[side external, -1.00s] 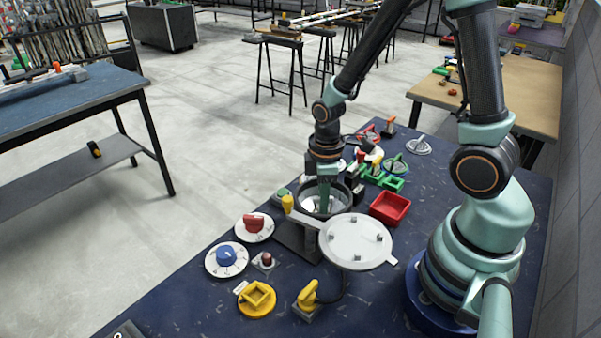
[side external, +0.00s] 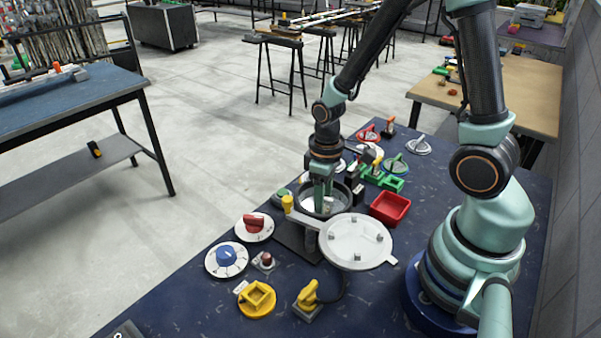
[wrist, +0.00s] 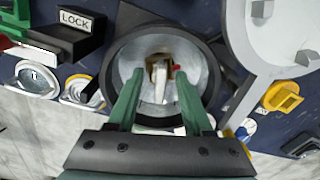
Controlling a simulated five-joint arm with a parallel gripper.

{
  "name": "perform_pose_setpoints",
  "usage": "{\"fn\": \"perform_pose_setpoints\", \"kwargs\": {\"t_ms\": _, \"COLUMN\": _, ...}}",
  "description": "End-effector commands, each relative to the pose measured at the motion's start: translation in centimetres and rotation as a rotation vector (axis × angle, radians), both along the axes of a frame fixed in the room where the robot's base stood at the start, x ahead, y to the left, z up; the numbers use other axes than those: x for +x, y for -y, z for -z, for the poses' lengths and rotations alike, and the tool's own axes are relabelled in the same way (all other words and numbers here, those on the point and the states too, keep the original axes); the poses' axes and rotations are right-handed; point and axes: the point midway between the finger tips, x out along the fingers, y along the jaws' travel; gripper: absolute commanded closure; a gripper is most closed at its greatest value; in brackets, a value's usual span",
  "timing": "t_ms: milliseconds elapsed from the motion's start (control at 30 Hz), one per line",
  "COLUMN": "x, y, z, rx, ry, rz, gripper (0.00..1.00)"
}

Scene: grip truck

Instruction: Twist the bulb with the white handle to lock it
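The white handle (wrist: 160,80) stands up in the middle of a round, dark-rimmed metal housing (wrist: 113,70), in the wrist view. It appears to sit on the bulb, whose body I cannot make out clearly. My gripper (wrist: 158,76) points down into the housing, with one green finger on each side of the handle. Gaps show between the fingers and the handle, so the gripper is open around it. In the side external view my gripper (side external: 323,205) is inside the housing (side external: 312,216), and the handle is hard to pick out there.
A round white lid (side external: 345,235) with small posts is swung open beside the housing. A block with a LOCK label (wrist: 75,20) is at the upper left of the wrist view.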

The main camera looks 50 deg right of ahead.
Motion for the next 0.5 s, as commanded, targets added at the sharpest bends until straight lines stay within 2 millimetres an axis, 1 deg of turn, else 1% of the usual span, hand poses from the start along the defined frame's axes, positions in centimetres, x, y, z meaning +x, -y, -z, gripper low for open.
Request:
{"fn": "perform_pose_setpoints", "kwargs": {"t_ms": 267, "x": 0.0, "y": 0.0, "z": 0.0, "rx": 0.000, "ry": 0.000, "rz": -0.002, "gripper": 0.50}}
{"fn": "perform_pose_setpoints", "kwargs": {"t_ms": 367, "x": 0.1, "y": 0.0, "z": -0.5, "rx": 0.000, "ry": 0.001, "rz": -0.002, "gripper": 0.50}}
{"fn": "perform_pose_setpoints", "kwargs": {"t_ms": 500, "x": 0.1, "y": 0.0, "z": -1.5, "rx": 0.000, "ry": 0.003, "rz": -0.002, "gripper": 0.50}}
